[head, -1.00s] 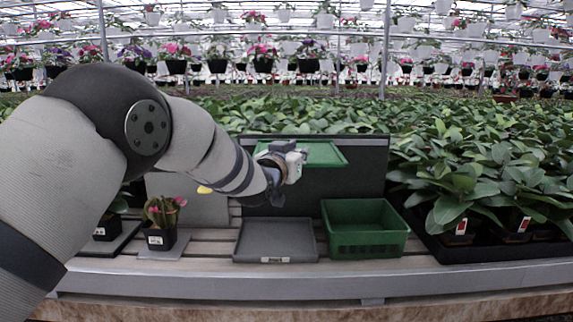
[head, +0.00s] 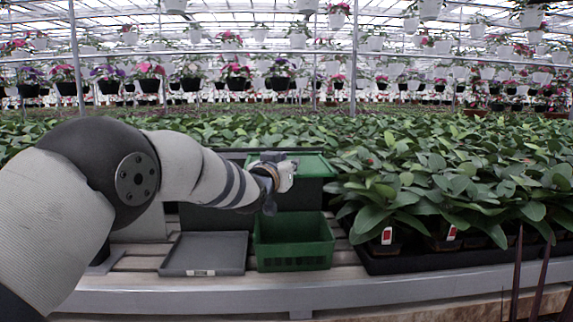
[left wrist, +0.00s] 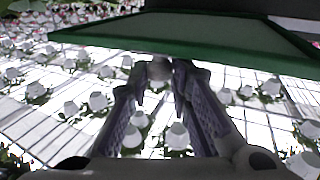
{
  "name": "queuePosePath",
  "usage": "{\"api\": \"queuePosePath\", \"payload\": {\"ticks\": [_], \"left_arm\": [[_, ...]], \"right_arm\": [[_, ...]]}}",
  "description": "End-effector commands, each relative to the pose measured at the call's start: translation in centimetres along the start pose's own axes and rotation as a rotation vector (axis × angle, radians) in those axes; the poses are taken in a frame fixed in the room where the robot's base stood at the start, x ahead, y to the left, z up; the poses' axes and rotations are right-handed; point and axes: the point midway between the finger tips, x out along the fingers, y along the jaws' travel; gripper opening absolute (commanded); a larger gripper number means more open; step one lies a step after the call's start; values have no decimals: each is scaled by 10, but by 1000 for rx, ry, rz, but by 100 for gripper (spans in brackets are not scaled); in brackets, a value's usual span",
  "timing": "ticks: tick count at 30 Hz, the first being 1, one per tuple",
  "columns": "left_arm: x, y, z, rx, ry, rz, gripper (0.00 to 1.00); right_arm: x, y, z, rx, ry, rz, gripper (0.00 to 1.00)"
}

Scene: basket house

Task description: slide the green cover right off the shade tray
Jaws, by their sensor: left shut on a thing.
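The green cover (head: 313,165) is a flat panel held up in the air above the green basket. My left gripper (head: 284,176) is shut on its near-left edge. In the left wrist view the cover (left wrist: 190,38) spans the top, and the fingers (left wrist: 160,72) meet its rim; the exact contact is hard to see. A shallow grey tray (head: 205,252) with a small label, too small to read, sits uncovered on the bench, left of the basket. I cannot tell whether it is the shade tray. My right gripper is not in view.
The open green basket (head: 293,258) stands on the slatted bench beside the grey tray. A dark upright panel (head: 298,196) stands behind it. Leafy potted plants in a black tray (head: 430,260) crowd the right side. Flower pots hang far behind.

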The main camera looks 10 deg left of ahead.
Motion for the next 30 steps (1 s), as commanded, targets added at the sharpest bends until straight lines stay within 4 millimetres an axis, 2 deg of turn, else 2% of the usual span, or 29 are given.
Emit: {"api": "queuePosePath", "payload": {"ticks": [15, 16, 18, 26, 30], "left_arm": [[0, 0, 0, 1, 1, 0, 0], [0, 0, 0, 1, 1, -1, 26], [0, 0, 0, 1, 1, -1, 37], [0, 0, 0, 1, 0, -1, 37], [-9, 0, 0, 1, -1, -1, 37]], "right_arm": [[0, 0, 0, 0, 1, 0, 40], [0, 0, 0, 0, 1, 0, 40], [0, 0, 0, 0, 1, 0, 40], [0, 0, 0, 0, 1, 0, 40], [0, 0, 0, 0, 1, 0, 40]]}}
